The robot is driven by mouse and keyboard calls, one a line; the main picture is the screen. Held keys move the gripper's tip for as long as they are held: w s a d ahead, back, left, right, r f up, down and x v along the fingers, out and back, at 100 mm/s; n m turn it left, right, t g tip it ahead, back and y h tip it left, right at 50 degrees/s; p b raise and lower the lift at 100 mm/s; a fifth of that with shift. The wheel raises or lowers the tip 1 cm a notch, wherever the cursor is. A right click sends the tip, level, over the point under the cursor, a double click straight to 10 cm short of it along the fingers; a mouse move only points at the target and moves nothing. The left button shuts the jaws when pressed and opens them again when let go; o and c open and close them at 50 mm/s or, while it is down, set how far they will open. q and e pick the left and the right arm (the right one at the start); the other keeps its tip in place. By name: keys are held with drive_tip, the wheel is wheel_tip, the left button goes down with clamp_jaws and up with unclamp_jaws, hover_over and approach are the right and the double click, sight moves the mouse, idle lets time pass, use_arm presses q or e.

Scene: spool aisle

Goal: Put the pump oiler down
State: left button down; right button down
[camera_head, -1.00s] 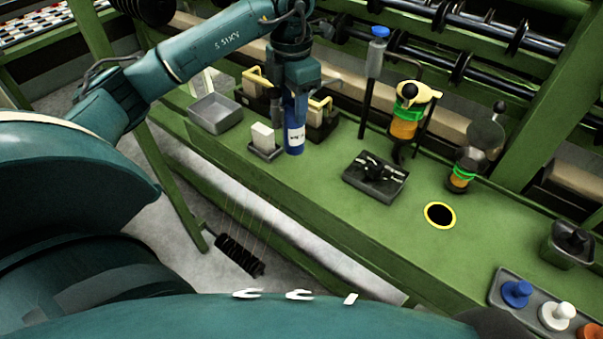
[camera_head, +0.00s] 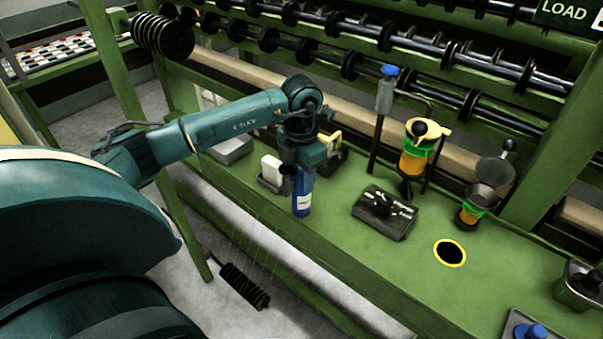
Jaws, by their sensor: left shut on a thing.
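The pump oiler (camera_head: 302,203), a blue bottle with a white label, stands upright over the front part of the green bench (camera_head: 340,258). My left gripper (camera_head: 300,168) is shut on its upper part from above, which hides the top. The oiler's base appears close to the bench top near the front edge; I cannot tell whether it touches. My right gripper is out of view.
A small tray with a white block (camera_head: 271,168) is just left of the oiler. A black tray of parts (camera_head: 385,212) lies to the right, then a yellow-rimmed hole (camera_head: 450,252).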

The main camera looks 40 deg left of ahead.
use_arm(q)
drive_tip(key=c, duration=1.3)
unclamp_jaws()
drive_tip(key=shift+f, duration=0.1)
drive_tip(key=o, duration=0.5)
drive_tip(key=shift+c, duration=0.2)
